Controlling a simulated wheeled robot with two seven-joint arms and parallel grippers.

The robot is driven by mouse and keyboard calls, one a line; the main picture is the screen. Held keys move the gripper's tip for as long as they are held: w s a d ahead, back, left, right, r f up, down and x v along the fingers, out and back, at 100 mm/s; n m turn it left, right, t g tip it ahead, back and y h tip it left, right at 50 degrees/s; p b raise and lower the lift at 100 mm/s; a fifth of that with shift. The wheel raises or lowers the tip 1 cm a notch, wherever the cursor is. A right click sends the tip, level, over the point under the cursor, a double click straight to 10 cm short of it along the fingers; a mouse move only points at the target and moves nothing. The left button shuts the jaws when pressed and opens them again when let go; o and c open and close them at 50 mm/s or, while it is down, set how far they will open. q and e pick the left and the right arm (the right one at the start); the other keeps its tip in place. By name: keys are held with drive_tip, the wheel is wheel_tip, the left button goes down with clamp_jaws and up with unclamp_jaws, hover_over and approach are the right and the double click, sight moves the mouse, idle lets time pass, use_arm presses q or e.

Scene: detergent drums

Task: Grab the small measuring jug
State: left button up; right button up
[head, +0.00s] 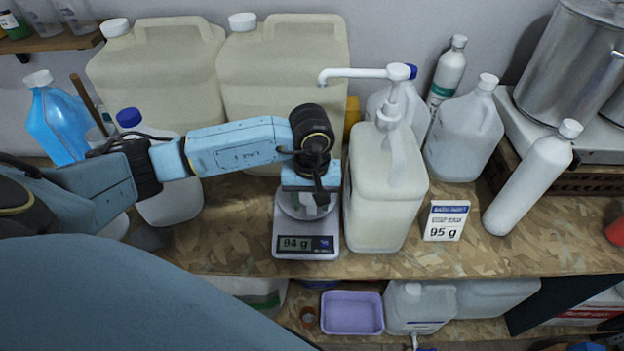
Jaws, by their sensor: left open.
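A small clear measuring jug (291,209) stands on the kitchen scale (281,244), whose display reads 94 g. My left arm reaches in from the left. My left gripper (312,198) points down right over the jug, open, and covers much of it. I cannot tell whether the fingers touch the jug. My right gripper is not in view.
A tall pump canister (380,210) stands close to the right of the scale, its nozzle above. A price-like card (446,221) reads 95 g. Two large drums (283,75) stand behind. A white bottle (528,180) leans at the right. The bench front is mostly clear.

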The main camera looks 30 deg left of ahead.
use_arm(q)
drive_tip(key=shift+c, duration=0.3)
clamp_jaws()
drive_tip(key=shift+r, duration=0.2)
